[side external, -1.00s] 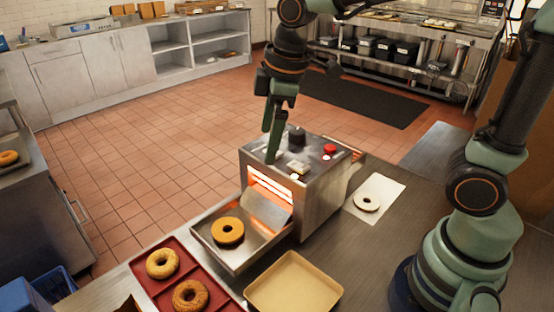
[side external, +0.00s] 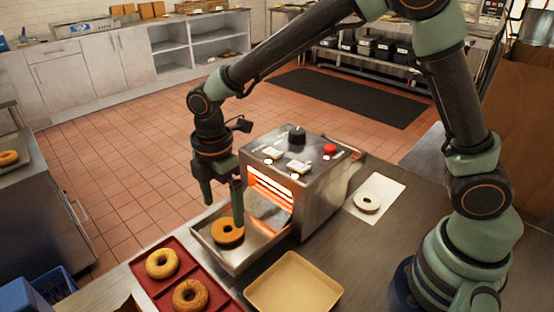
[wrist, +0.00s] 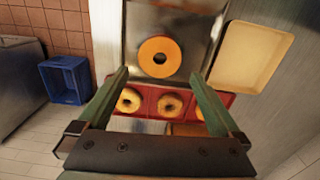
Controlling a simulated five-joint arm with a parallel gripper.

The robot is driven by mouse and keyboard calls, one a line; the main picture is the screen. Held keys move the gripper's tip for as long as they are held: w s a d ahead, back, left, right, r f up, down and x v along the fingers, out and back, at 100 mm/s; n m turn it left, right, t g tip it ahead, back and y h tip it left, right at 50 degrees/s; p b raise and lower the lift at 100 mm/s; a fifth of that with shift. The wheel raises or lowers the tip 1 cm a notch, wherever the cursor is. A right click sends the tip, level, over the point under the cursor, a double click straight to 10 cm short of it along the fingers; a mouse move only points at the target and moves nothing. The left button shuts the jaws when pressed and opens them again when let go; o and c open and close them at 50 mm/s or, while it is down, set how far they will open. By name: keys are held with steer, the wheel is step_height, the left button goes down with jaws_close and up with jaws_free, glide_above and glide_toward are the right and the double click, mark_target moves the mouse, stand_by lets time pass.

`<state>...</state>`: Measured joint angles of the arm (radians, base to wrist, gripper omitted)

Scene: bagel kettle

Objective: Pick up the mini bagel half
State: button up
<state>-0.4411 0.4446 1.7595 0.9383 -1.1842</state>
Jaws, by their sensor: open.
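An orange-brown bagel half (side external: 222,239) with a centre hole lies on the metal tray (side external: 244,266) in front of the toaster (side external: 322,195). The bagel half (wrist: 160,73) also shows in the wrist view, between the finger lines. A smaller, pale bagel half (side external: 366,208) lies on white paper (side external: 388,188) right of the toaster. My gripper (side external: 222,213) is open and empty, pointing down at the orange-brown half. One finger is in front of that half's right part; the other is to its upper left. I cannot tell whether either touches it.
A red tray (side external: 207,271) with bagels (side external: 162,263) stands at the front left. A beige tray (side external: 293,287) is right of it. The toaster, its slot glowing, stands close to the right of my gripper. A blue crate (wrist: 66,78) stands at left in the wrist view.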

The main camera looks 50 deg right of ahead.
mark_target(226, 223)
steer(key=shift+d+f, duration=0.2)
steer(key=shift+f, duration=2.8)
steer(key=c, duration=1.1)
